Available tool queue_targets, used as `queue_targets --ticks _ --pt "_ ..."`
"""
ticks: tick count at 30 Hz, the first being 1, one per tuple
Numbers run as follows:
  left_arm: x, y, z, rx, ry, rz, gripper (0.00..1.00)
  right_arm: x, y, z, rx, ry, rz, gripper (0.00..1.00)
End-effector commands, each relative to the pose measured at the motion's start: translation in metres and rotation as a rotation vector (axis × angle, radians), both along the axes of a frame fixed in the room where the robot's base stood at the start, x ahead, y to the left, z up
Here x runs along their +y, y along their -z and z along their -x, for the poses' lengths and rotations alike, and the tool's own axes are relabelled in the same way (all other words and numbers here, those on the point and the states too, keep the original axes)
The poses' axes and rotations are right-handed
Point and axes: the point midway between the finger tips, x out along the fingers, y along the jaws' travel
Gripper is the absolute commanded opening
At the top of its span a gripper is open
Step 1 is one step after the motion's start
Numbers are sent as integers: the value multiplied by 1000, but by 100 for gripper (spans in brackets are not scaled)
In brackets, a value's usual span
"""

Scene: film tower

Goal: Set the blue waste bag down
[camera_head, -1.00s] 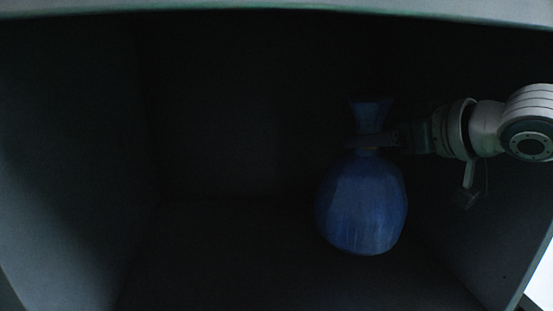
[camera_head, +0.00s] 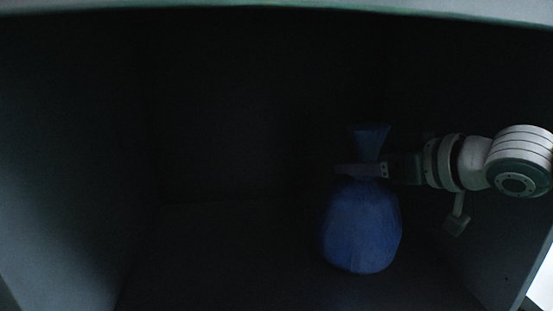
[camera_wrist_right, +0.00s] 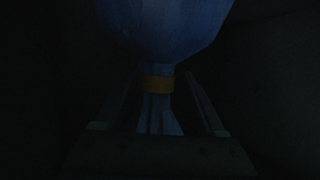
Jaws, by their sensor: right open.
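The blue waste bag (camera_head: 362,228) stands upright in the right half of a dark compartment, its round body low and its flared neck up. Its base appears to be on or very near the compartment floor; the dark hides the exact contact. My right gripper (camera_head: 362,171) reaches in from the right, its fingers on either side of the bag's neck. In the right wrist view the bag (camera_wrist_right: 165,28) has an orange band (camera_wrist_right: 156,83) around its neck, and the open fingers of the gripper (camera_wrist_right: 158,100) flank the neck with a gap. My left gripper is not in view.
The compartment has a grey left wall (camera_head: 70,150), a right wall (camera_head: 480,250) close to my arm, and a light top edge (camera_head: 280,10). The floor (camera_head: 220,260) left of the bag looks clear.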

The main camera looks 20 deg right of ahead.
Motion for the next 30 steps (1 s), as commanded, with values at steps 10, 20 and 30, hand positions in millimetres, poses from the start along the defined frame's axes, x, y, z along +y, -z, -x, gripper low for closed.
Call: queue_targets --ticks 10,20,30 --pt "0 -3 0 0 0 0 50 -2 -3 10 2 1 -2 72" --pt "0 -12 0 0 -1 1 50 -8 -18 51 4 -1 -1 72" --pt "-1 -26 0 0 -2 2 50 -15 -34 91 4 1 -2 72"
